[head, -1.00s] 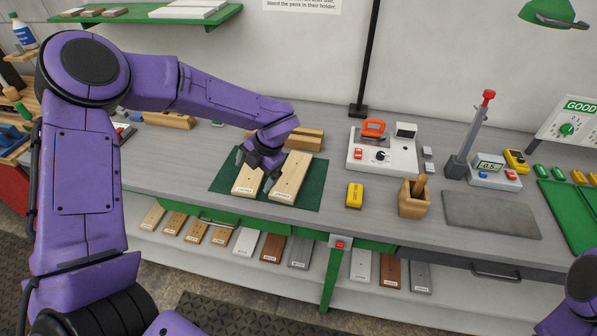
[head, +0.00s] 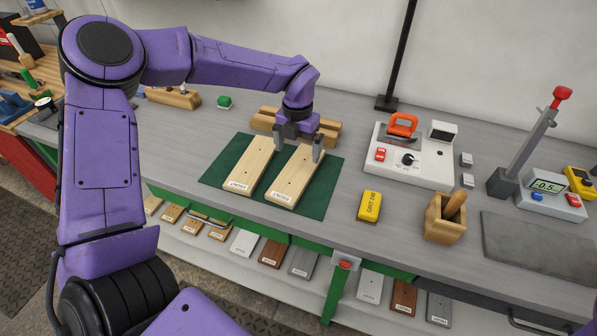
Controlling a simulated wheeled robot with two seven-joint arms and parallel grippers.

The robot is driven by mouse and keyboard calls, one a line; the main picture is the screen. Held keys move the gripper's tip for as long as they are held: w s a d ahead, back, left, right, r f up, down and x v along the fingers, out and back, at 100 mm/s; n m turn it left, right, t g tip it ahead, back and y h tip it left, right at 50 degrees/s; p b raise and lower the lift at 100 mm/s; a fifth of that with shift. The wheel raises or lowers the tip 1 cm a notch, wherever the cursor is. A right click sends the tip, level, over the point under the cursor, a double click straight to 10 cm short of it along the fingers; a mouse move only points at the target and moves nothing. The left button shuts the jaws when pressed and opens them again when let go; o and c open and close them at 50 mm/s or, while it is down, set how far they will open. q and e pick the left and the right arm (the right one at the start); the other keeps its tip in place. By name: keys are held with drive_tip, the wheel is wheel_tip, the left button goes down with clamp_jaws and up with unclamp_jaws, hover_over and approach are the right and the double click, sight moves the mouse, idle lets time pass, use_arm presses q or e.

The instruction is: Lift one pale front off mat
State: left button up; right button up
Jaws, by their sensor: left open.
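Two pale wooden fronts lie side by side on the green mat (head: 221,165): the left pale front (head: 253,168) and the right pale front (head: 293,180). Each has a small label at its near end. My left gripper (head: 298,150) points down with its fingers apart over the far end of the right front, one finger on each side as seen here. I cannot tell whether the fingers touch it. My right gripper is out of the picture.
Wooden blocks (head: 318,124) lie behind the mat. A yellow box (head: 369,206), a wooden pen holder (head: 444,218) and a white device (head: 431,168) stand to the right. Several boards, including a white one (head: 243,243), lie on the shelf below.

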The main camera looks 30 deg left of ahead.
sight(298, 170)
use_arm(q)
drive_tip(key=f, duration=0.2)
drive_tip(key=f+p, duration=0.1)
drive_tip(key=s+f+p, duration=0.1)
drive_tip(key=f, duration=0.1)
drive_tip(key=shift+d+f, duration=0.35)
drive_tip(key=shift+f, duration=0.3)
drive_tip(key=c, duration=1)
drive_tip(key=shift+r, duration=0.1)
